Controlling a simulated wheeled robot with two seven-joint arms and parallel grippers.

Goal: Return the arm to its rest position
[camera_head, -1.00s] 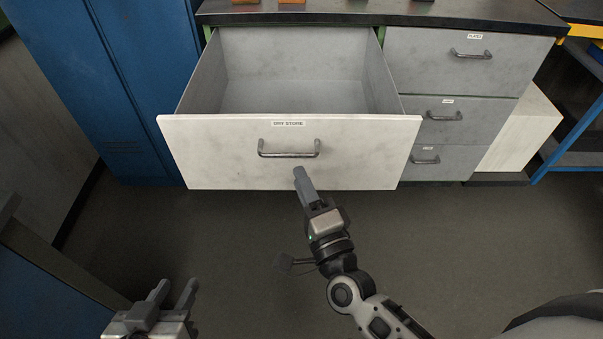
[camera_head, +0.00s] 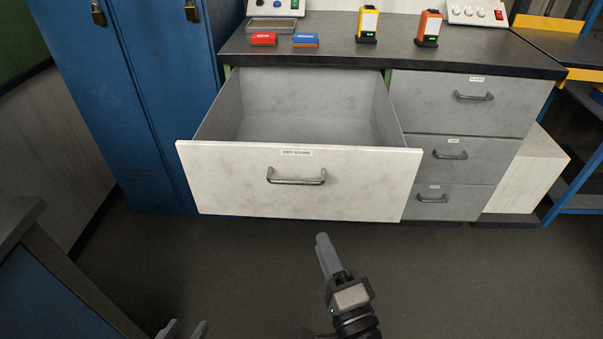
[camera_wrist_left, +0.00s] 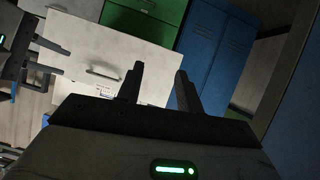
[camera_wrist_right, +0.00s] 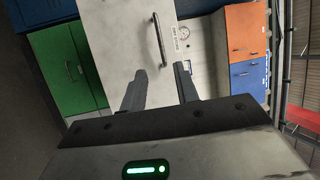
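My right gripper (camera_head: 327,258) is in front of and apart from the open drawer, below its handle in the head view. Its two fingers stand apart and empty in the right wrist view (camera_wrist_right: 160,88). My left gripper (camera_head: 186,330) shows only its fingertips at the bottom edge of the head view. Its fingers are apart and empty in the left wrist view (camera_wrist_left: 160,85). The drawer (camera_head: 300,205) is pulled out and its visible inside is bare. Its handle (camera_head: 297,181) is free. My right gripper also shows at the left of the left wrist view (camera_wrist_left: 48,62).
The dark counter (camera_head: 390,55) carries a red block (camera_head: 264,39), a blue block (camera_head: 305,40), a yellow device (camera_head: 367,25) and an orange device (camera_head: 428,28). A blue locker (camera_head: 130,110) stands left. A dark-topped bench (camera_head: 25,225) is near left. The floor before the drawer is clear.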

